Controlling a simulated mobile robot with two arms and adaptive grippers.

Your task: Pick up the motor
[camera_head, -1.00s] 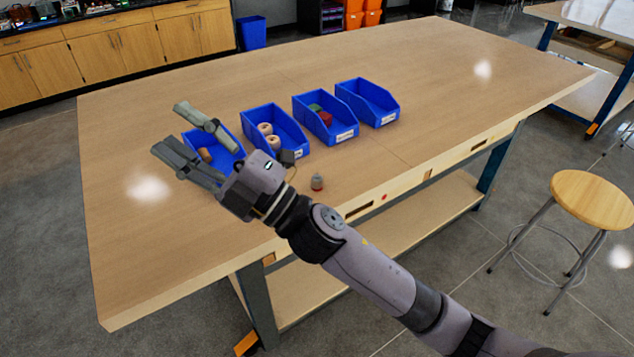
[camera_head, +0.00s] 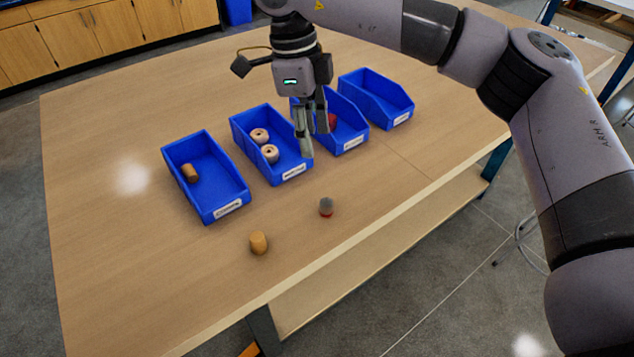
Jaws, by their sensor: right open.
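A small grey cylinder with a red base, which looks like the motor (camera_head: 326,207), stands on the table in front of the blue bins. My right gripper (camera_head: 313,140) points down, open and empty, above and behind it, in front of the gap between the second and third bins. The gripper is clear of the motor. A tan cork-like cylinder (camera_head: 258,243) stands on the table to the left of the motor. My left gripper is not in view.
Blue bins stand in a row: the left bin (camera_head: 222,212) holds a brown cork-like piece, the second bin (camera_head: 240,133) holds two pale rolls, the third bin (camera_head: 357,125) holds something red, and the right bin (camera_head: 385,95) looks empty. The table's (camera_head: 120,270) front left is clear.

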